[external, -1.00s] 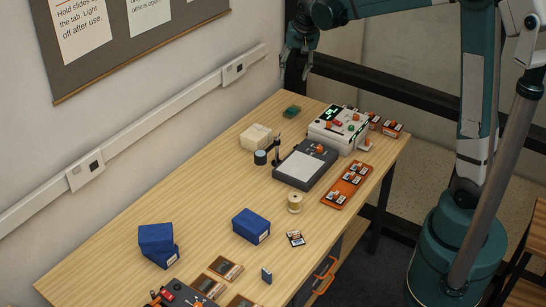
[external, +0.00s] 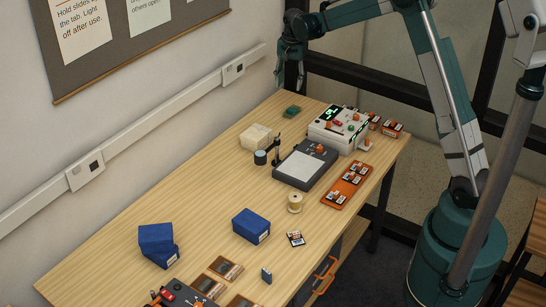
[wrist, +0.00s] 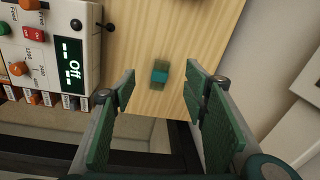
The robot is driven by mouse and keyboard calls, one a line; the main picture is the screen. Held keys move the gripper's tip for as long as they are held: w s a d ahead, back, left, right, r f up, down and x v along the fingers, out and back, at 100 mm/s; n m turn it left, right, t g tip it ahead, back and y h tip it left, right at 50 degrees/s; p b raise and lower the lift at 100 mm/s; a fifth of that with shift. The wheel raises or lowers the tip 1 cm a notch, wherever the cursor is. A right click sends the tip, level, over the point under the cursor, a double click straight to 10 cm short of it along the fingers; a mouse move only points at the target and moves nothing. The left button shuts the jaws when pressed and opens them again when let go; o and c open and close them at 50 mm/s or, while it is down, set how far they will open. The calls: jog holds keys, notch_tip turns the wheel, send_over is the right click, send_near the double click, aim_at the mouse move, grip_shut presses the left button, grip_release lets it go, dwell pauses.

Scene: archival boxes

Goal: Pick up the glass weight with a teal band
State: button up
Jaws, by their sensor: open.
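The glass weight with a teal band (external: 291,112) is a small green-tinted block lying on the far end of the wooden table. In the wrist view the glass weight (wrist: 160,77) shows its teal middle and lies between the fingers as seen from the camera, below them and apart. My gripper (external: 289,82) is open and empty, high above the table's far corner. Nothing hides the weight.
A white device (external: 338,128) with a green display and knobs stands close to the weight; it also fills the wrist view's left side (wrist: 88,45). A cream block (external: 255,137) and a lamp on a dark light pad (external: 325,182) are nearer. The table edge is close.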

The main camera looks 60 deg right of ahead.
aim_at(292, 110)
jog(key=w+d+f, duration=0.1)
jog(key=d+f, duration=0.1)
jog(key=f, duration=0.1)
jog(key=d+f+m, duration=0.1)
jog(key=d+f, duration=0.2)
jog(key=w+d+f+m+g, duration=0.1)
jog(key=d+f, duration=0.1)
jog(key=f, duration=0.2)
jog(key=shift+w+d, duration=0.2)
jog(key=shift+w, duration=0.15)
jog(key=shift+f, duration=0.15)
jog(key=shift+f, duration=1.2)
jog(key=shift+f, duration=0.1)
jog(key=shift+w+f+b, duration=0.15)
jog(key=shift+f+b, duration=0.25)
jog(key=shift+f, duration=2.1)
jog(key=shift+c, duration=0.7)
jog(key=c, duration=0.9)
